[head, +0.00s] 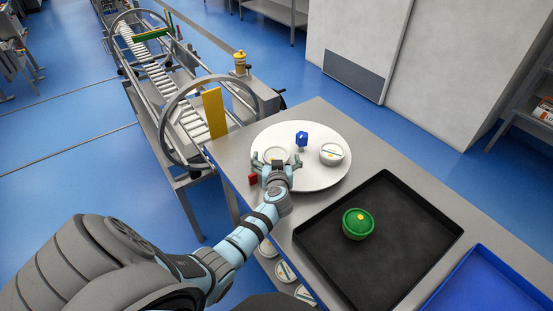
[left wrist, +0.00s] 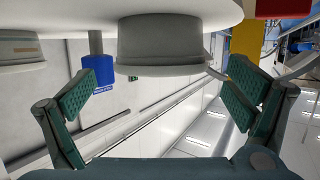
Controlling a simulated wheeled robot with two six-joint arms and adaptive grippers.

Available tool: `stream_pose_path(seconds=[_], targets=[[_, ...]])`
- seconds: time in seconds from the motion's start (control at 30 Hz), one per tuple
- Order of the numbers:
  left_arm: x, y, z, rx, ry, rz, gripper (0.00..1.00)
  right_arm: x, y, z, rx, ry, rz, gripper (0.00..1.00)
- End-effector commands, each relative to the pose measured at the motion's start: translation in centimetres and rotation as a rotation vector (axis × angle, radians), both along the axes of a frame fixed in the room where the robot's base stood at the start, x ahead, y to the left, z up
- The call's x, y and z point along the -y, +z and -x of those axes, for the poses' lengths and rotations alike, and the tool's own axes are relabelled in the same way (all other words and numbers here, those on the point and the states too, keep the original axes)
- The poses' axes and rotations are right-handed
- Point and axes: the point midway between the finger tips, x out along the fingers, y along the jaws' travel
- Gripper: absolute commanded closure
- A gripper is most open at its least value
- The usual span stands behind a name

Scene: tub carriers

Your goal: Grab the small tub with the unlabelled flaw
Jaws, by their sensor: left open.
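Two small pale tubs stand on a round white turntable (head: 318,179). The left tub (head: 276,154) is just beyond my left gripper (head: 276,163), which is open with its fingers spread towards the tub's sides. In the left wrist view, upside down, this tub's grey side (left wrist: 160,42) is centred ahead of the open fingers (left wrist: 160,98), with nothing held. The right tub (head: 332,155) has a light lid with a dark stripe and a yellow spot; part of it shows in the wrist view (left wrist: 18,47). I cannot make out a flaw on either. My right gripper is not in view.
A blue object (head: 301,138) stands between the tubs. A red block (head: 252,179) is by the turntable's left edge. A black tray (head: 410,262) holds a green tub (head: 357,224); a blue tray (head: 480,285) lies at right. A roller conveyor (head: 165,85) runs at left.

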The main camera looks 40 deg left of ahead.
Motion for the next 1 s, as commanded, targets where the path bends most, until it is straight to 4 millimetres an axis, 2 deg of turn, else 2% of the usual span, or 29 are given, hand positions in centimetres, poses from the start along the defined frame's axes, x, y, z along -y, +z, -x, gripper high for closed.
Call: stream_pose_path(seconds=[0.1,0.27,0.37,0.63,0.87,1.0], targets=[[-0.8,-0.6,-1.0,0.0,0.001,0.0,0.03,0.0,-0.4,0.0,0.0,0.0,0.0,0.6],[-0.9,-0.5,-1.0,0.0,0.0,0.001,0.03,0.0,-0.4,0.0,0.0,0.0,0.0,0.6],[-0.9,-0.5,-1.0,-0.001,0.001,0.0,0.16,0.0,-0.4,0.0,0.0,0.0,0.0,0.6],[-0.8,-0.5,-1.0,-0.001,0.0,0.001,0.59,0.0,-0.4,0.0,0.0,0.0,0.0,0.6],[-0.8,-0.4,-1.0,0.0,0.0,0.0,0.61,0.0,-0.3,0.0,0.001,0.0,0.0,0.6],[-0.8,0.4,-1.0,0.003,0.002,0.0,0.61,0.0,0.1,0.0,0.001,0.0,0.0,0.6]])
